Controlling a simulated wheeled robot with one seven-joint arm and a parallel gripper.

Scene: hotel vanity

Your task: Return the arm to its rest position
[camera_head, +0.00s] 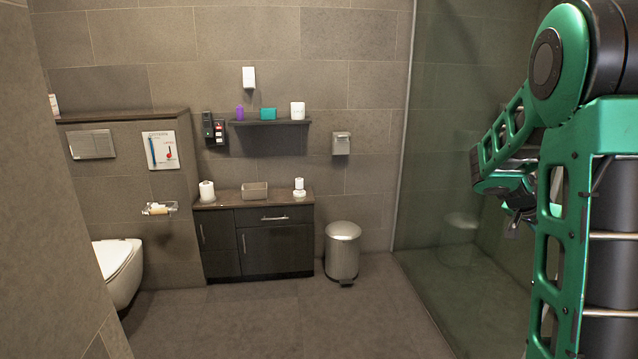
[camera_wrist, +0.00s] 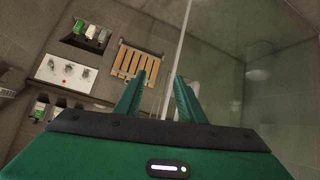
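My arm, green and black, fills the right side of the head view, folded in front of the glass shower wall. The end of the arm with my gripper (camera_head: 514,220) hangs at its left side, small and partly hidden by the arm links. In the wrist view my gripper (camera_wrist: 157,82) shows two green fingers standing well apart. Nothing is held between them. The fingers appear to touch nothing.
A dark vanity cabinet (camera_head: 272,250) stands by the back wall, below a shelf (camera_head: 270,122) with small items. A metal bin (camera_head: 342,252) stands right of it. A toilet (camera_head: 118,270) is at left. The glass wall (camera_head: 450,130) is near my arm. The middle floor is clear.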

